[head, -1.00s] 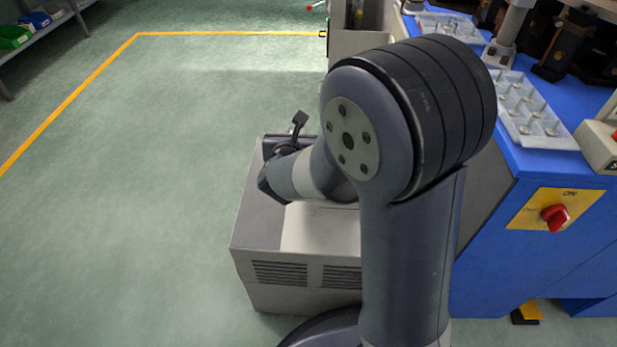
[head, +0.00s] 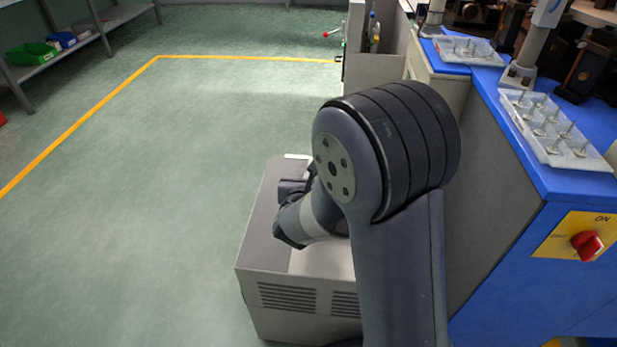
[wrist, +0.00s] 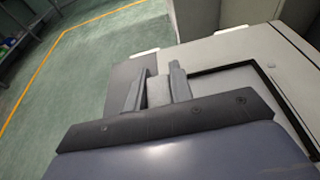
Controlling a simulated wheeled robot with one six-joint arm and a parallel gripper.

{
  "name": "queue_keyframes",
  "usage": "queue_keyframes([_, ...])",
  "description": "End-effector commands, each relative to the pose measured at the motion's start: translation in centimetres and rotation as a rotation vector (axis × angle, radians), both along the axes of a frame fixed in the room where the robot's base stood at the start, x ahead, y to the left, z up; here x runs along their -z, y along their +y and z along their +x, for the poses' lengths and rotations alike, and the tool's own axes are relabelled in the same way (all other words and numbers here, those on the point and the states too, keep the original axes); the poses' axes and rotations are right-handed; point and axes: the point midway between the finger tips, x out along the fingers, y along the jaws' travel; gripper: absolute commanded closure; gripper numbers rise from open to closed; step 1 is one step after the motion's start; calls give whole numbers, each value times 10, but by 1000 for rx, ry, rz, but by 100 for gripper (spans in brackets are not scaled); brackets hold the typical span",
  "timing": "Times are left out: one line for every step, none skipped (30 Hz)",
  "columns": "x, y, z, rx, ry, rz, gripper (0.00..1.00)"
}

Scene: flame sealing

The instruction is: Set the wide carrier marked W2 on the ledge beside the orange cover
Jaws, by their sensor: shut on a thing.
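My gripper (wrist: 156,88) shows in the wrist view, its two dark fingers closed on a light grey piece (wrist: 158,93). Only a small part of this piece shows between the fingers, and no W2 mark can be read, so I cannot tell if it is the wide carrier. The gripper is over the grey top of my own base. In the head view my arm hides most of the gripper and what it holds. I cannot make out the orange cover or the ledge in either view.
A blue machine bench (head: 530,160) stands close on the right, with a near tray (head: 510,110) and a far tray (head: 440,48) of small parts. A red switch (head: 588,245) is on its front. A shelf (head: 75,55) with bins stands far left. The green floor between is clear.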

Motion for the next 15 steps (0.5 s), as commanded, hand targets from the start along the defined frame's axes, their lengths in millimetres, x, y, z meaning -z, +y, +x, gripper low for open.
queue_keyframes([1,0,1,0,-4,-1,100])
queue_keyframes([2,0,0,0,0,0,77])
queue_keyframes([1,0,0,0,0,0,74])
queue_keyframes([1,0,0,0,0,0,71])
queue_keyframes([1,0,0,0,0,0,69])
queue_keyframes([1,0,0,0,0,0,65])
queue_keyframes([1,0,0,0,0,0,63])
queue_keyframes([1,0,0,0,0,0,60])
queue_keyframes([1,0,0,0,0,0,57])
queue_keyframes([1,0,0,0,0,0,57])
queue_keyframes([1,0,0,0,0,0,57])
queue_keyframes([1,0,0,0,0,0,57])
queue_keyframes([1,0,0,0,0,0,57])
queue_keyframes([1,0,0,0,0,0,57])
queue_keyframes([1,0,0,0,0,0,57])
